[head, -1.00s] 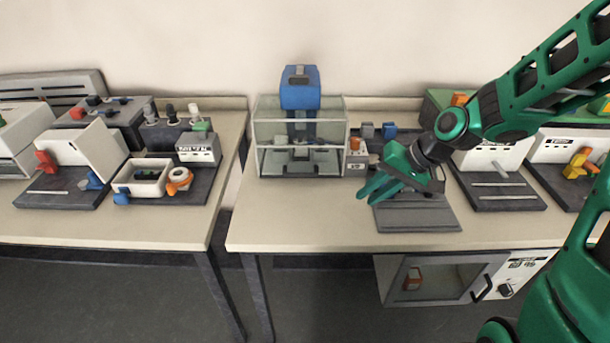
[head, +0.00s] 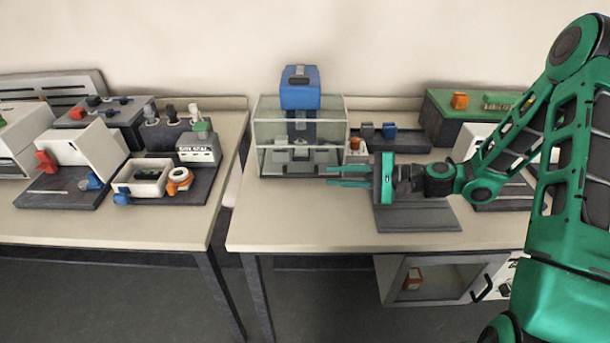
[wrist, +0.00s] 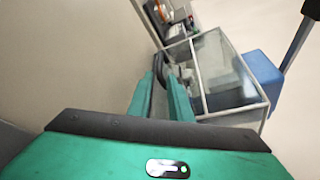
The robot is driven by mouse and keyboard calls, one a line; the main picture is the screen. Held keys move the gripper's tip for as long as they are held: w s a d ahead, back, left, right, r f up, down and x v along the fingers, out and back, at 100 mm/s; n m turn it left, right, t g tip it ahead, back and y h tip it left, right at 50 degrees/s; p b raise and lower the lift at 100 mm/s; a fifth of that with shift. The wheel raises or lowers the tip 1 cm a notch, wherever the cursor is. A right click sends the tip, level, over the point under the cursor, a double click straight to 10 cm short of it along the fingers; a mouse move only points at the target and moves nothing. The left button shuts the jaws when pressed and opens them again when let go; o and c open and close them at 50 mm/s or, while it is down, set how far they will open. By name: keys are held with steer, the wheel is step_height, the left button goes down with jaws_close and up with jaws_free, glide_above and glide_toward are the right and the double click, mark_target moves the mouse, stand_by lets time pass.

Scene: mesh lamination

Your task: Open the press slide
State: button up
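The press (head: 300,90) has a blue head above a clear-walled enclosure (head: 272,134) at the left of the right-hand table. A pale block and dark parts show inside, behind the glass. The enclosure also shows in the wrist view (wrist: 225,75), with the blue head (wrist: 263,74) at its right. My gripper (head: 334,176) points left at the enclosure's front right corner, with its two green fingers apart. In the wrist view, a dark curved bar (wrist: 159,70) shows between or just beyond the fingertips (wrist: 159,80). Contact cannot be told. Which part is the slide is not clear.
A dark grey plate (head: 418,218) lies under my gripper. A small box with an orange knob (head: 355,146) stands right of the press. A glass-doored cabinet (head: 437,278) hangs below the table. The table front left of the plate (head: 290,220) is clear.

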mark_target(313, 175)
steer(key=x, duration=0.9)
steer(key=shift+a+f, duration=0.1)
steer(key=shift+a, duration=0.2)
steer(key=shift+c, duration=0.4)
jaws_close()
